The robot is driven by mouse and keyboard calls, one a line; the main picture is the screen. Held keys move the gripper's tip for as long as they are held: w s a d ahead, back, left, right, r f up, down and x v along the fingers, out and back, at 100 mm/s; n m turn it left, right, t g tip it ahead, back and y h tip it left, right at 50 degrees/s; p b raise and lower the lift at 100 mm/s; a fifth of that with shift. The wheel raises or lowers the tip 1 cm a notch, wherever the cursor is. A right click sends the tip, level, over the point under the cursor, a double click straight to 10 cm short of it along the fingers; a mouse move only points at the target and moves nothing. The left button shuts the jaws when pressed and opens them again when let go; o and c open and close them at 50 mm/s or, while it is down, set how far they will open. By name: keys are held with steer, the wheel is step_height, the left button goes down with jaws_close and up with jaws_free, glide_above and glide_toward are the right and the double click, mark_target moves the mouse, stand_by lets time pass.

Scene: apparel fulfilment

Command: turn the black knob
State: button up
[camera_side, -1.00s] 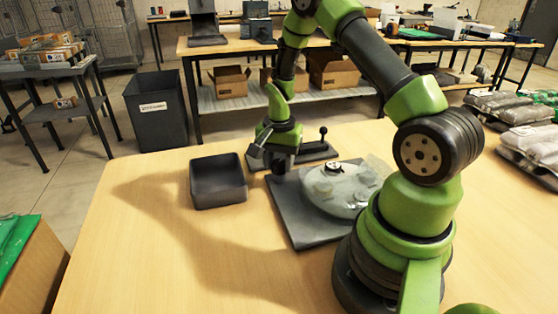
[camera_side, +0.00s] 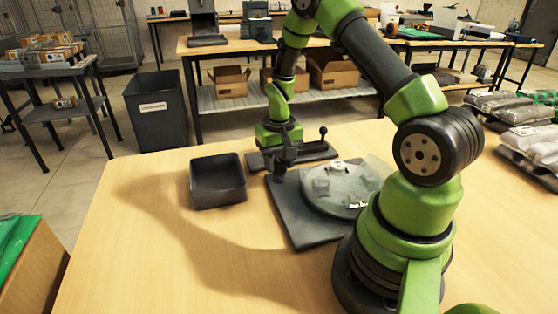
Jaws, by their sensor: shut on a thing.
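The black knob (camera_side: 279,177) stands at the back left corner of a dark square base (camera_side: 291,222). My gripper (camera_side: 280,163) points down over it and is shut on it; the jaws hide much of the knob. A round grey, partly clear turntable (camera_side: 322,190) lies on the base, to the right of the knob. A small white piece (camera_side: 338,167) shows at its back, and another small pale piece (camera_side: 357,205) shows near its front right edge. My arm hides the right part of the turntable.
An empty black open bin (camera_side: 217,192) stands left of the base. A dark fixture with an upright ball-topped lever (camera_side: 323,142) lies just behind my gripper. The wooden table (camera_side: 140,250) is clear at the front left. Bagged garments (camera_side: 505,107) lie at right.

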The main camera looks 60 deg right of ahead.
mark_target(279, 162)
steer(key=shift+n, duration=0.4)
steer(key=o, duration=0.9)
steer(key=shift+o, duration=0.2)
steer(key=shift+r, duration=0.1)
step_height(279, 162, up, 10)
steer(key=s+a+r+n+t, duration=0.1)
steer(key=s+a+r+t, duration=0.3)
steer(key=a+r, duration=0.7)
steer(key=s+a+r+n+t+y, duration=0.2)
steer(key=s+a+r, duration=0.3)
steer(key=s, duration=0.5)
steer(key=shift+a+t, duration=0.6)
steer(key=shift+a, duration=0.25)
